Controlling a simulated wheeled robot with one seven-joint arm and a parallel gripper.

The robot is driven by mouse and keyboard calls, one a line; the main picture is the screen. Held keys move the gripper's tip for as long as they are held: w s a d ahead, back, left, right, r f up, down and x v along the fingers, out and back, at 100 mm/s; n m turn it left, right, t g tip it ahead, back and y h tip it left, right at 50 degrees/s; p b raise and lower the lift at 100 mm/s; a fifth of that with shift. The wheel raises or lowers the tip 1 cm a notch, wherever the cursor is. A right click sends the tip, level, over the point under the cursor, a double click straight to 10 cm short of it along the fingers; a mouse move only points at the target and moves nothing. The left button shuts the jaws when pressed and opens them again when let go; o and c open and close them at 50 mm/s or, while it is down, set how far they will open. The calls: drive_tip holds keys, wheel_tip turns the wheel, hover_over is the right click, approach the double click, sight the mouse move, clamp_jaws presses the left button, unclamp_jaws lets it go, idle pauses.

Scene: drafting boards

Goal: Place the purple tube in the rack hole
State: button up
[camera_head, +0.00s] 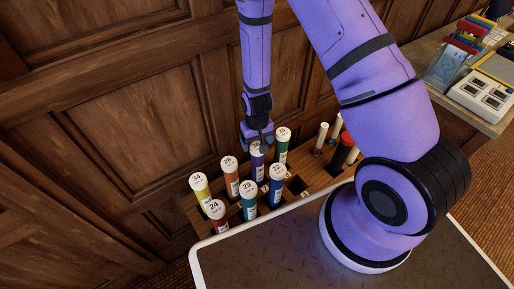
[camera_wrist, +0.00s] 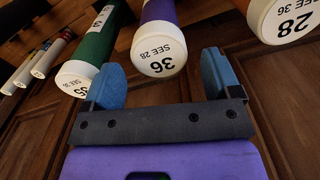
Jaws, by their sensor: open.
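The purple tube (camera_head: 257,163) stands among other tubes in the wooden rack (camera_head: 319,179); its white cap reads 36 in the wrist view (camera_wrist: 158,48). The tube's lower end is hidden behind other tubes in the head view. My gripper (camera_wrist: 160,62) is open, with its blue fingers on either side of the cap's line in the wrist view. In the head view my gripper (camera_head: 258,141) is just above the purple tube. No grip on the tube shows. A dark, empty rack hole (camera_head: 297,186) lies right of the blue tube.
A green tube (camera_head: 282,147) and an orange tube (camera_head: 230,178) flank the purple one. Blue (camera_head: 276,186), teal (camera_head: 248,202), yellow (camera_head: 200,189) and red (camera_head: 217,215) tubes stand close by. A wood-panelled wall (camera_head: 100,130) rises behind the rack.

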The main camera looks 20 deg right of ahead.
wheel_tip(320, 180, up, 7)
drive_tip(key=shift+f, duration=0.1)
drive_tip(key=shift+w+r, duration=0.1)
drive_tip(key=shift+r, duration=0.25)
wheel_tip(320, 180, up, 25)
drive_tip(key=s+d+t, duration=0.3)
drive_tip(key=s+d+r+t, duration=0.1)
drive_tip(key=s+d+r, duration=0.1)
drive_tip(key=s+r, duration=0.6)
drive_tip(key=s+d+r+t, duration=0.1)
drive_tip(key=s+d+r, duration=0.1)
drive_tip(key=s+r, duration=0.6)
drive_tip(key=shift+s+r, duration=0.25)
drive_tip(key=shift+s, duration=0.6)
